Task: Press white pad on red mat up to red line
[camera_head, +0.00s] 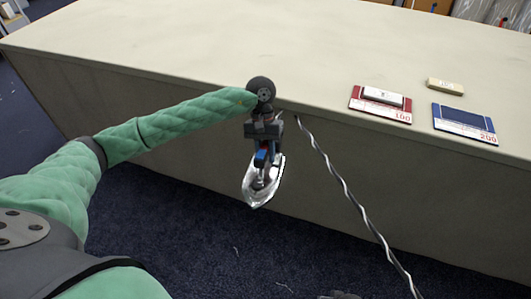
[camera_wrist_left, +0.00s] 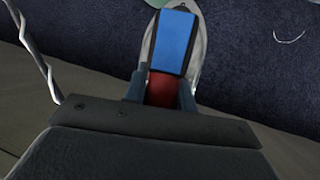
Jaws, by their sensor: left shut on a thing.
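The white pad (camera_head: 383,96) lies flat on the red mat (camera_head: 357,103), which is marked 100, near the table's front edge. I cannot make out a separate red line. My left gripper (camera_head: 264,147) is shut on the handle of an iron (camera_head: 252,191) with a silver body and a blue and red grip. The iron hangs in front of the table, over the floor, well left of the red mat. In the left wrist view, the blue grip top (camera_wrist_left: 175,40) shows beyond the fingers (camera_wrist_left: 160,92). My right gripper is not recognisable in view.
A blue mat (camera_head: 450,112) marked 200 lies right of the red mat, with a beige block (camera_head: 445,86) behind it. A black and white cord (camera_head: 345,188) runs from near the iron to the lower right. The left and middle of the table (camera_head: 190,45) are clear.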

